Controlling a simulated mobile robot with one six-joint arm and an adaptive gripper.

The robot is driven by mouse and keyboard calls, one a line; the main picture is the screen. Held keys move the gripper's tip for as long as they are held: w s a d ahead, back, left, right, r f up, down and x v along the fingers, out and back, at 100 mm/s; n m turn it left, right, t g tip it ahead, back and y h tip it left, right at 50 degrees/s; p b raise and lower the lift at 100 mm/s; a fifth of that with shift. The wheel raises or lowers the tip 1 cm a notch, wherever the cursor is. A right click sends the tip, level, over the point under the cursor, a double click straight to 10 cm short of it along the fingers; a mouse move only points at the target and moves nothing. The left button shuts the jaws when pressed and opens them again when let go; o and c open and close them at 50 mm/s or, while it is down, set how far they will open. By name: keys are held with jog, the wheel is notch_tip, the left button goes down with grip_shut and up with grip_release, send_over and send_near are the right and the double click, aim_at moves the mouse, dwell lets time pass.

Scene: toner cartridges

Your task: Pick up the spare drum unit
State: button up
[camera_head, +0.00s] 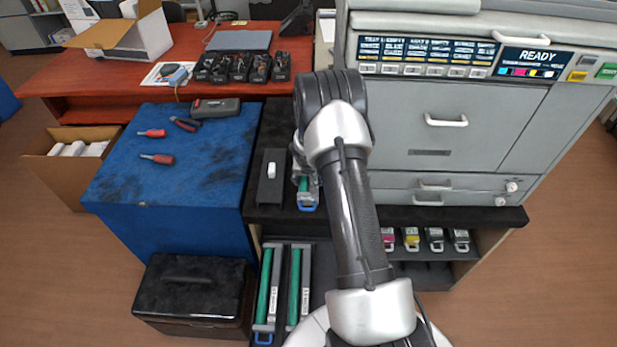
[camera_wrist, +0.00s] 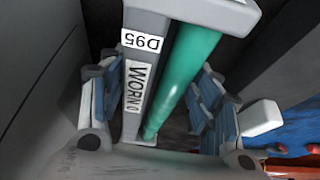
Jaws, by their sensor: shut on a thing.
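My gripper (camera_wrist: 158,105) is shut on a drum unit in the wrist view, with a blue-padded finger on each side. This drum unit (camera_wrist: 187,72) has a grey frame, a green roller and white labels reading "WORN" and "D95". In the head view its blue-handled end (camera_head: 307,206) shows below my gripper (camera_head: 306,180), over the black bench top; the arm hides the rest. I cannot tell whether it touches the bench. Two more green-roller drum units, one left (camera_head: 265,290) and one right (camera_head: 295,285), lie on the low shelf. Their labels are too small to read.
The grey printer (camera_head: 450,125) stands right of my arm, its panel reading "READY". A blue-topped table (camera_head: 190,165) holds screwdrivers. Several toner cartridges (camera_head: 411,238) sit under the printer.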

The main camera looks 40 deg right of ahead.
jog(key=shift+r+p, duration=2.5)
jog(key=shift+r, duration=1.1)
